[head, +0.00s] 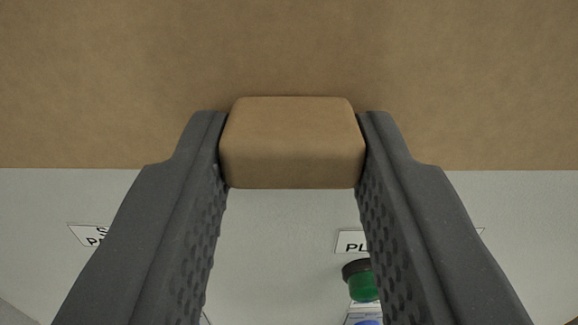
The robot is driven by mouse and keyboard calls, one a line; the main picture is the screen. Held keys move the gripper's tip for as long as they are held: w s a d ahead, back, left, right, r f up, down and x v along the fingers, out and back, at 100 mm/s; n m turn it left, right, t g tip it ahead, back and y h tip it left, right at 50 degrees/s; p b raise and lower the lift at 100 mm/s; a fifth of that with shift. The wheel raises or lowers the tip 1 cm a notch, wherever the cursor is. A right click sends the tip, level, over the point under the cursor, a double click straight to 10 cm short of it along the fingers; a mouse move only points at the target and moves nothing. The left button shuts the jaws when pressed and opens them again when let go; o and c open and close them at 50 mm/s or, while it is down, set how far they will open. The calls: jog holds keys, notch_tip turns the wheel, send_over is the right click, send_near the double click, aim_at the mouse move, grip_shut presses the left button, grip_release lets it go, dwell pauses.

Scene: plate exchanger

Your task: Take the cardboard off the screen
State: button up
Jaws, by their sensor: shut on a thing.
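The brown cardboard (289,50) fills the upper half of the head view. A brown block-shaped tab (292,143) stands out from its lower part, in the middle of the view. My gripper (292,140) has its two dark grey fingers on the left and right sides of this tab, and it is shut on it. No screen shows; whatever lies behind the cardboard is hidden.
Below the cardboard is a light grey panel (280,240). It carries a green button (363,287), a blue part (368,322) at the bottom edge, and white labels (90,235) partly hidden by my fingers.

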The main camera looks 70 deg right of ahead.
jog(key=shift+a, duration=0.15)
jog(key=b+v, duration=0.2)
jog(key=v, duration=0.9)
jog(key=shift+s+a+b, duration=0.15)
jog(key=shift+a+b, duration=0.15)
jog(key=shift+a, duration=0.05)
dwell(0.9)
